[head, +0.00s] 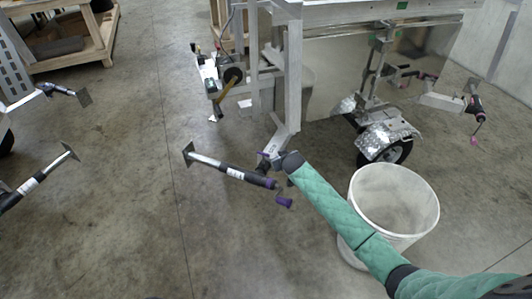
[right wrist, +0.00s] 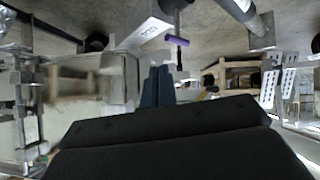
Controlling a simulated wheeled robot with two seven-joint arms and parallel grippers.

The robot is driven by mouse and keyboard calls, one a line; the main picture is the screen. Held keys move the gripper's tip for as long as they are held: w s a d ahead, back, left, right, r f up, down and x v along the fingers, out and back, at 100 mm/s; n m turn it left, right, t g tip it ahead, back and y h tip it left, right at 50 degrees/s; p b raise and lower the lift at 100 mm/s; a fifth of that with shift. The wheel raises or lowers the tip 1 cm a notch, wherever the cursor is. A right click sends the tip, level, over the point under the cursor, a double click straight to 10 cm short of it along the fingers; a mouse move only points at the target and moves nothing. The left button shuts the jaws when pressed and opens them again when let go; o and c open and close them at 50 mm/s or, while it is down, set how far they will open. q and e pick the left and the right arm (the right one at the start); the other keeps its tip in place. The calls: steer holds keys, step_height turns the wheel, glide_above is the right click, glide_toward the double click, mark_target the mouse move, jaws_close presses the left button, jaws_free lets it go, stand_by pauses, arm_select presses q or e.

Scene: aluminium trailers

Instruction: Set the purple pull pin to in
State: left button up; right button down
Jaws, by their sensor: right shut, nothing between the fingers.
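The trailer jack (head: 225,168) sticks out sideways near the trailer's front corner, with a foot plate at its left end and a purple crank grip (head: 284,202) at its right. A small purple piece, seemingly the pull pin (head: 262,153), shows where the jack meets the frame. In the right wrist view a short purple handle (right wrist: 177,40) stands out beside the labelled beam end, above and right of my fingertips. My right gripper (right wrist: 157,72) is shut and empty, apart from that handle. In the head view my green-sleeved right arm ends near the jack mount and partly hides it. My left gripper is out of view.
A white bucket (head: 420,205) stands right of my right arm, close to it. The trailer (head: 335,70) with its wheel (head: 395,152) is behind. Other jacks (head: 38,178) stick in from the left.

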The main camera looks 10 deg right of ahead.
steer(key=w+a+f+t, duration=0.1)
steer(key=w, duration=0.3)
steer(key=w+a+m+t+y+p, duration=0.1)
steer(key=w, duration=0.3)
steer(key=w+a+f+m+y, duration=0.1)
steer(key=w, duration=0.3)
steer(key=shift+a+f+t+p, duration=0.1)
steer(key=shift+f+t+p, duration=0.2)
steer(key=shift+t, duration=0.1)
steer(key=shift+s+a+f, duration=0.1)
steer(key=shift+s+f, duration=0.05)
steer(key=shift+f, duration=0.45)
steer(key=shift+s+a+f, duration=0.1)
steer(key=shift+s+f, duration=0.05)
steer(key=shift+f, duration=0.4)
arm_select(q)
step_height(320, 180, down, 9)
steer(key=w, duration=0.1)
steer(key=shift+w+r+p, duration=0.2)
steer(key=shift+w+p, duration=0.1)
steer(key=shift+p, duration=0.05)
arm_select(e)
steer(key=shift+s+f, duration=0.15)
steer(key=shift+f, duration=0.75)
